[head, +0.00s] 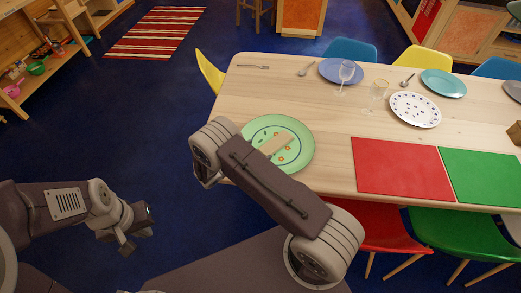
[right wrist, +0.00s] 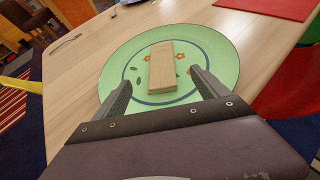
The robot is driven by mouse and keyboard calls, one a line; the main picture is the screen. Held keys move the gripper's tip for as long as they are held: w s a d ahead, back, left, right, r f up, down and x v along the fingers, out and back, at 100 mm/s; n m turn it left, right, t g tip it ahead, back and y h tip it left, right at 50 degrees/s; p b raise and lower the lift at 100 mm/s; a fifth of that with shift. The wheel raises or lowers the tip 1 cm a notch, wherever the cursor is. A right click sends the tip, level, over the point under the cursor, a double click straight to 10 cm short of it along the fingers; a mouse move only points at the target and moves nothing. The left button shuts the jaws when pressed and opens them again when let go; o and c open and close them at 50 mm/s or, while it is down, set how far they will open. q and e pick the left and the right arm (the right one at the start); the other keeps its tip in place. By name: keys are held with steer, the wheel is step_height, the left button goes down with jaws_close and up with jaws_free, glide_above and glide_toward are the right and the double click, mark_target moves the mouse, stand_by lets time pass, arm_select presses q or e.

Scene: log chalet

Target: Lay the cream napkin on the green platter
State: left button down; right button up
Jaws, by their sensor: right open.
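The green platter (head: 306,145) lies at the left near edge of the wooden table, partly hidden by my right arm. It fills the middle of the right wrist view (right wrist: 222,55). The cream napkin (head: 277,142), a flat folded tan rectangle, lies on the platter; it shows whole in the right wrist view (right wrist: 161,66). My right gripper (right wrist: 160,84) is open, with its fingers apart on either side of the napkin's near end and not touching it. My left gripper (head: 137,239) is open and empty, left of the table over the floor.
A red mat (head: 402,168) and a green mat (head: 482,175) lie right of the platter. A blue plate (head: 330,70), a wine glass (head: 346,72), a glass tumbler (head: 379,90) and a spotted plate (head: 415,110) stand farther back. Chairs surround the table.

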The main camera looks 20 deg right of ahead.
steer(key=s+d+r+m+g+y, duration=0.25)
steer(key=s+r+m+g, duration=0.2)
steer(key=s+m, duration=0.3)
steer(key=s+a+r+m+y, duration=0.3)
steer(key=s+r+m+y, duration=0.1)
steer(key=s+m, duration=0.2)
steer(key=s+a+r+m+y, duration=0.4)
steer(key=s+m, duration=0.3)
steer(key=m, duration=0.2)
steer(key=shift+y, duration=0.75)
steer(key=shift+r, duration=0.1)
